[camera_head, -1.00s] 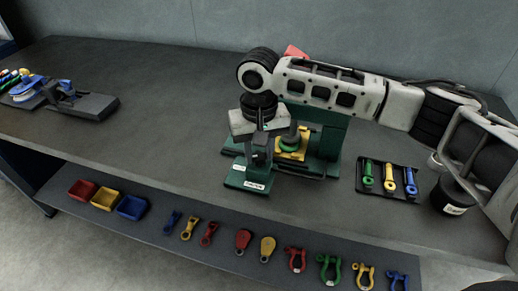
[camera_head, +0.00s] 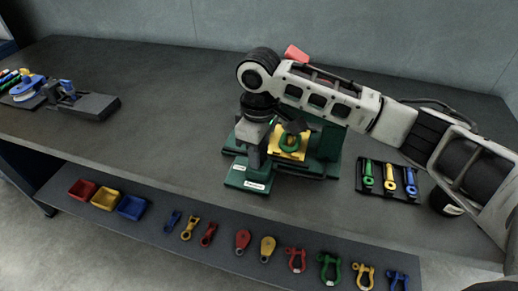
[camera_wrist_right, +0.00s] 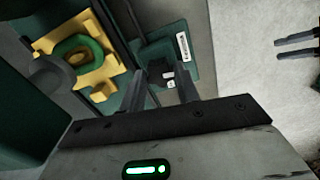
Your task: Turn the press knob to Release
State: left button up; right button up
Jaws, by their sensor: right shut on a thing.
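The green press (camera_head: 328,150) stands near the middle of the bench, with a yellow plate (camera_head: 298,155) and a green ring (camera_head: 290,142) on it. The ring and plate also show in the wrist view (camera_wrist_right: 104,75). My right gripper (camera_head: 256,160) points down over the press's front-left base. In the wrist view its two fingers (camera_wrist_right: 162,88) are closed around the small dark knob (camera_wrist_right: 168,76), which has pale marks. White labels (camera_head: 254,186) sit on the base by the knob; I cannot read the knob's exact setting. My left gripper is out of view.
A black tray with green, yellow and blue pieces (camera_head: 372,190) lies right of the press. A blue and grey device (camera_head: 92,104) is far left. Red, yellow and blue bins (camera_head: 131,207) and several shackles line the lower shelf. Bench left of the press is clear.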

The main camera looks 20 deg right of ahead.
jog(key=shift+r+n, duration=0.1)
jog(key=shift+n, duration=0.6)
jog(key=o, duration=1)
jog(key=shift+c, duration=0.2)
notch_tip(320, 180, up, 16)
jog(key=shift+s, duration=0.1)
